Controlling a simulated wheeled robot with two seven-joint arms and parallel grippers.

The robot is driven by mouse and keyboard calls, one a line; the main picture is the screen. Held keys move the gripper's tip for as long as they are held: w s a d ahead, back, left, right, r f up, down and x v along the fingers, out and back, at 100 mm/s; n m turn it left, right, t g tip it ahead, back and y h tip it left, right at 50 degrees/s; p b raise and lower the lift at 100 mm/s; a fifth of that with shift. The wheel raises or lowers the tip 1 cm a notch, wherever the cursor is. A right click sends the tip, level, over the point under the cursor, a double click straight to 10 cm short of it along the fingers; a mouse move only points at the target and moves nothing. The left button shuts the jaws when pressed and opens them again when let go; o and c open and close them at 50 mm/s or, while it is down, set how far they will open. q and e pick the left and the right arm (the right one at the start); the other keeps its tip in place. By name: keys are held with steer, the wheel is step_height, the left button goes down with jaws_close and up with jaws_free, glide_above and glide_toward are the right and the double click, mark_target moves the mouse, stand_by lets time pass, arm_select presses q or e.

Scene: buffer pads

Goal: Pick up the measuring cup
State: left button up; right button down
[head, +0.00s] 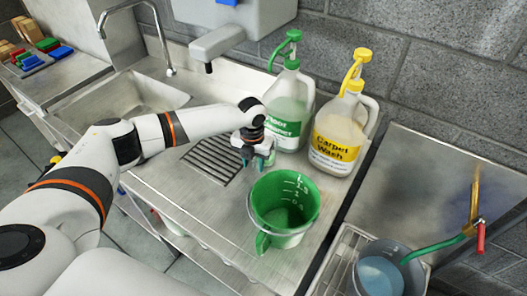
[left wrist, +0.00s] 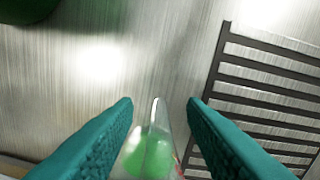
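A small clear measuring cup with green liquid stands on the steel counter; it shows in the left wrist view (left wrist: 150,152) low between the teal finger pads. My left gripper (left wrist: 160,102) is open, pointing down, with its fingers apart on both sides of the cup. In the head view my left gripper (head: 257,157) is beside the green floor cleaner jug (head: 287,115), and the fingers mostly hide the cup there. A large green graduated pitcher (head: 284,206) stands nearer on the counter. My right gripper is not in view.
A yellow carpet wash jug (head: 342,128) stands right of the cleaner jug. A drain grate (head: 212,160) lies left of my gripper, with a sink (head: 125,105) beyond.

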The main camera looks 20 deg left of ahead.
arm_select(q)
steer(key=shift+f, duration=0.1)
steer(key=shift+c, duration=0.4)
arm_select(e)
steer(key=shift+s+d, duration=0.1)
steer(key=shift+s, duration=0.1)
arm_select(q)
jaws_close()
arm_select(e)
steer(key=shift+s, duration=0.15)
